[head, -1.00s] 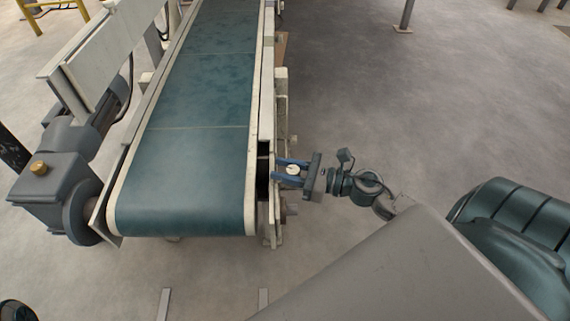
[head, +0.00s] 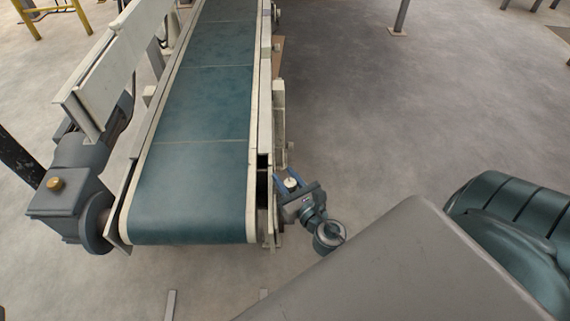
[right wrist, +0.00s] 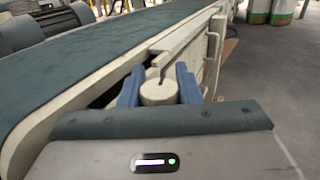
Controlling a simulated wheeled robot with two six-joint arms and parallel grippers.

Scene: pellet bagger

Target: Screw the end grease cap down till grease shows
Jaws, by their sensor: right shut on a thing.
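The end grease cap (head: 291,183) is a small pale round cap at the right side of the conveyor's near end. In the right wrist view the cap (right wrist: 158,93) stands between two blue fingers, with a dark mark at its far edge. My right gripper (head: 286,177) is shut on it, reaching in from the lower right; it also shows in the right wrist view (right wrist: 159,84). The cap's underside and what it sits on are hidden, and I cannot make out any grease. My left gripper is not in view.
The conveyor's green belt (head: 195,150) runs away from me, left of the cap. Its pale side frame (head: 279,115) stands close to my fingers. A grey gearmotor (head: 70,207) sits at the far side. The floor (head: 400,120) to the right is clear.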

